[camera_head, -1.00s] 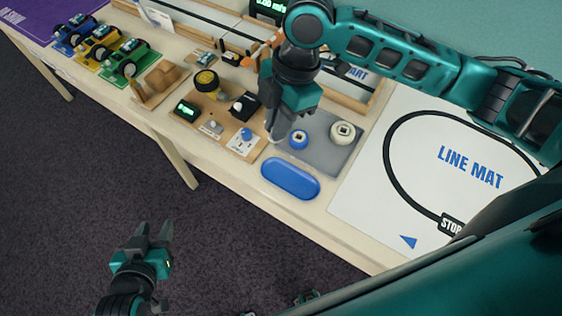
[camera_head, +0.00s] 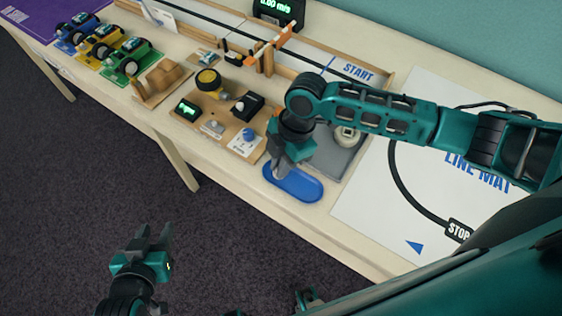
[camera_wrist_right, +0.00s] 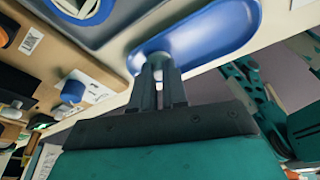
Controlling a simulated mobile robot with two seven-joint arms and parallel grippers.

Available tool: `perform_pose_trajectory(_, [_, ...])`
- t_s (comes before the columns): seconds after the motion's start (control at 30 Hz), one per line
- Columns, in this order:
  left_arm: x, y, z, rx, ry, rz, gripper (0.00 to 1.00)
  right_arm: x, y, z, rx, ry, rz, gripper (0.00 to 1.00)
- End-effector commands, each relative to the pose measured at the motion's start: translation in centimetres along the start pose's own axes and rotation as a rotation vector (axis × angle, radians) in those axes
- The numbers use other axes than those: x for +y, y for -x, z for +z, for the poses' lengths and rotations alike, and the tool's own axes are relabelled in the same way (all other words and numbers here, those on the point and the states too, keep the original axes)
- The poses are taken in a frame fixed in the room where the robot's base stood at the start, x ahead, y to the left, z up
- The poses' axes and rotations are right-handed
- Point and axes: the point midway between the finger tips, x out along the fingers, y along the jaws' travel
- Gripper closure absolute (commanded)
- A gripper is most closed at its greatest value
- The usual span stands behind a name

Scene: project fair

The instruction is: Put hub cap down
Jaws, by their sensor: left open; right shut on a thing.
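My right gripper (camera_head: 279,168) is over the left end of the blue oval tray (camera_head: 306,188) at the table's front edge. In the right wrist view its fingers (camera_wrist_right: 158,78) are shut on a small pale thing, taken to be the hub cap (camera_wrist_right: 158,72), mostly hidden between them. The tips overlap the near left end of the tray (camera_wrist_right: 215,35); I cannot tell whether the cap touches it. My left gripper (camera_head: 150,238) is open and empty, over the dark floor, away from the table.
The grey board (camera_head: 339,160) with a pale wheel (camera_head: 346,136) lies behind the tray. A wooden board with a yellow wheel (camera_head: 208,79) and a blue knob (camera_head: 249,134) is to its left. The line mat (camera_head: 375,205) is on the right. The tray's right part is clear.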

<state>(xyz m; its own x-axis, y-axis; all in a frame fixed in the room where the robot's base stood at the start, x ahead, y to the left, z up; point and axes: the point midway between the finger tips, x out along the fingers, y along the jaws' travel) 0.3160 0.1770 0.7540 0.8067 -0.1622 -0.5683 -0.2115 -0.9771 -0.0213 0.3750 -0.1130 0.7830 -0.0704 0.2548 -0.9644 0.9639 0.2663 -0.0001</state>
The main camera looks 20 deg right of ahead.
Motion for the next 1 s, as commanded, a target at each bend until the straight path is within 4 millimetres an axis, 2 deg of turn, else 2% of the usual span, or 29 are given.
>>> perform_pose_trajectory(0.23, [0.1, 0.1, 0.2, -0.004, 0.001, 0.001, 0.57, 0.0, -0.2, 0.0, 0.000, 0.001, 0.000, 1.00])
perform_pose_trajectory(0.27, [0.1, 0.1, 0.3, -0.004, 0.001, 0.001, 0.57, 0.0, -0.2, 0.0, 0.000, 0.001, 0.001, 0.86])
perform_pose_trajectory(0.53, [0.1, 0.1, 0.2, -0.004, 0.001, 0.001, 0.57, 0.0, -0.2, 0.0, 0.000, 0.001, 0.001, 0.60])
perform_pose_trajectory(0.83, [0.1, 0.1, 0.1, -0.004, 0.001, 0.002, 0.57, 0.1, 0.3, -0.1, 0.000, 0.001, 0.002, 0.60])
perform_pose_trajectory(1.0, [0.1, 0.4, -0.3, -0.003, 0.001, 0.002, 0.57, 0.1, 2.7, -0.1, -0.001, 0.003, 0.005, 0.60])
